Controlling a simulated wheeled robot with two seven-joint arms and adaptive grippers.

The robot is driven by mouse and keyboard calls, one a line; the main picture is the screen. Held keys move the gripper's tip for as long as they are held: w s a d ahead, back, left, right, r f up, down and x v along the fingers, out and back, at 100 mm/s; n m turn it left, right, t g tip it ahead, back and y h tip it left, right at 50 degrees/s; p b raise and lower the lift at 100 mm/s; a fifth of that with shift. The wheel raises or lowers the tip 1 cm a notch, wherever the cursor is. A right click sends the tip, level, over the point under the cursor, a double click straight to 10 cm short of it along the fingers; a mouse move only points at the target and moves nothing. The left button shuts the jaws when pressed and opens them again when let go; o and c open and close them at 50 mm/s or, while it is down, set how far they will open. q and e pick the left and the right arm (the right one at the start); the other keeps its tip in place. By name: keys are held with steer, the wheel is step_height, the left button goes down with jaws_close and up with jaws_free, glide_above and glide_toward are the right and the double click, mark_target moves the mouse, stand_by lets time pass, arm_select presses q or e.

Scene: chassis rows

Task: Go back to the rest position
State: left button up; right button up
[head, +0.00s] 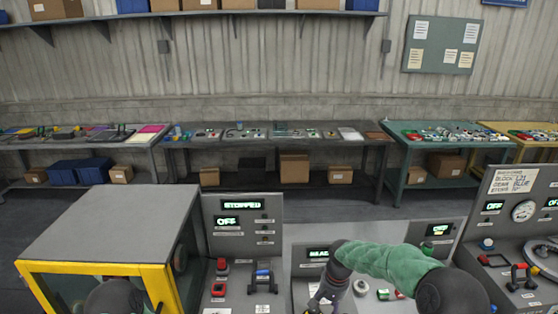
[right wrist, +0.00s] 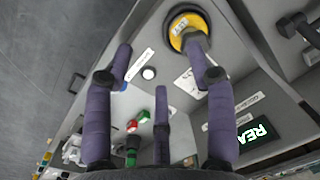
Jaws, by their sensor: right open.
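My right arm (head: 385,260), in a green sleeve, reaches in from the lower right of the head view and bends down over the middle control panel. My right gripper (right wrist: 160,62) has purple fingers, spread apart with nothing between them in the right wrist view. A yellow round base with a grey knob (right wrist: 187,28) is just beyond the fingers there. A white button (right wrist: 149,73), a red button (right wrist: 131,126) and a green button (right wrist: 144,116) also show on the panel. A dark rounded part of my left arm (head: 115,297) shows at the lower left; my left gripper is out of view.
A yellow-framed grey cabinet (head: 110,235) stands at the left. A panel reading STOPPED and OFF (head: 240,222) is beside it. Another panel with a gauge (head: 523,211) stands at the right. Benches with parts (head: 270,145) line the back wall, with grey floor in front.

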steer(key=s+a+f+y+b, duration=0.2)
steer(key=s+a+f+b, duration=0.1)
steer(key=s+f, duration=0.8)
steer(key=s+a+f+y+b, duration=0.1)
steer(key=s+a+f+b, duration=0.15)
steer(key=s+f, duration=0.85)
steer(key=s+f+b, duration=0.2)
steer(key=s+f, duration=0.5)
steer(key=f, duration=0.1)
steer(key=shift+d+f+n+t+b, duration=0.2)
steer(key=shift+n+t+b, duration=0.1)
steer(key=shift+b, duration=0.1)
